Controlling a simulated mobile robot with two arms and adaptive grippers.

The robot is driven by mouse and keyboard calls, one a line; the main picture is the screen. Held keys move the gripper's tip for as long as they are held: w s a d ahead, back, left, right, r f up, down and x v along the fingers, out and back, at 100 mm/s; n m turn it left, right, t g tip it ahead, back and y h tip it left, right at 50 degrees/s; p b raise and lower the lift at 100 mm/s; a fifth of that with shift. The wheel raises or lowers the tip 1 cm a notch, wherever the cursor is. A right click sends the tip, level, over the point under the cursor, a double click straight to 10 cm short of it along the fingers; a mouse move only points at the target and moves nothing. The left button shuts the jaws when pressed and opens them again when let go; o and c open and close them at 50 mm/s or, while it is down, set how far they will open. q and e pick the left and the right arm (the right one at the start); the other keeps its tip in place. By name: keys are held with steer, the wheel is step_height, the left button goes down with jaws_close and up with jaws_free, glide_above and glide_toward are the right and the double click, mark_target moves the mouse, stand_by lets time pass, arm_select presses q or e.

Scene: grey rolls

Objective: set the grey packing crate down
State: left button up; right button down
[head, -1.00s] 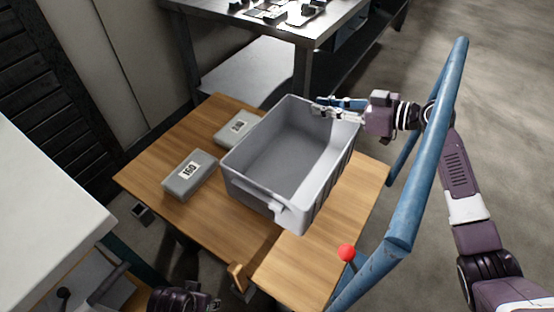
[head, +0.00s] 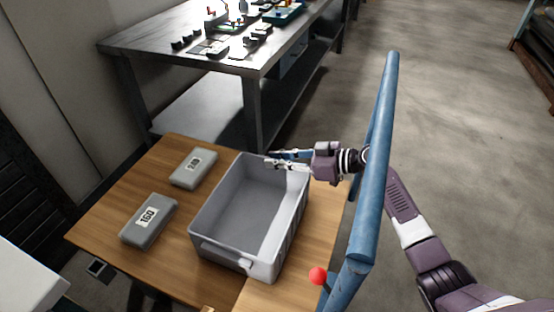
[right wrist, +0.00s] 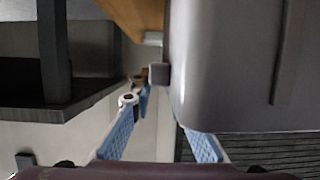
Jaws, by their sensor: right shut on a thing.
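The grey packing crate (head: 207,210) is an empty, open-topped bin over the right part of the wooden table (head: 105,220). It looks level and low, at or very near the tabletop; whether its underside touches is hidden. My right gripper (head: 284,161) is shut on the crate's far rim, near the far right corner. In the right wrist view the crate's wall (right wrist: 230,70) fills the right side, beside the blue finger pads of my right gripper (right wrist: 160,108). My left gripper is out of view.
Two grey cases, one labelled 160 (head: 148,222) and another behind it (head: 194,168), lie left of the crate with a small gap. A blue rail (head: 373,170) and a red knob (head: 318,275) stand at right. A cluttered metal workbench (head: 150,42) is behind.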

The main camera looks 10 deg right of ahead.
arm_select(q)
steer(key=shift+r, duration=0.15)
arm_select(e)
steer(key=c, duration=1.8)
jaws_free()
steer(key=shift+c, duration=0.2)
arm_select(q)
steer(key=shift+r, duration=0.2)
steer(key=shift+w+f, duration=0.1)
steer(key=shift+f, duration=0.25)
arm_select(e)
steer(key=v, duration=1.2)
